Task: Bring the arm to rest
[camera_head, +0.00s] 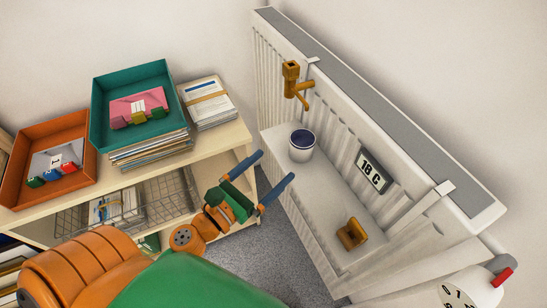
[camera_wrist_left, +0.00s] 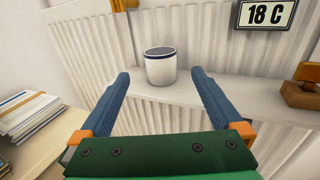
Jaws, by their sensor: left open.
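My left gripper (camera_head: 267,175) reaches in from the lower left in the head view. Its two blue fingers are spread wide with nothing between them. In the left wrist view the open fingers (camera_wrist_left: 160,82) point toward the radiator. A white cup with a dark blue rim (camera_head: 302,145) stands upright on the white shelf in front of the radiator. In the left wrist view the cup (camera_wrist_left: 160,67) appears beyond and between the fingertips, apart from them. My right gripper is not in view.
A radiator (camera_head: 330,130) carries a brass tap-like piece (camera_head: 292,82) and an "18 C" display (camera_head: 373,172). A brown block (camera_head: 351,234) sits on the shelf (camera_head: 325,190). At left, a bookcase holds a teal tray (camera_head: 160,75), an orange tray (camera_head: 75,135), papers (camera_head: 207,103) and a wire basket (camera_head: 170,200).

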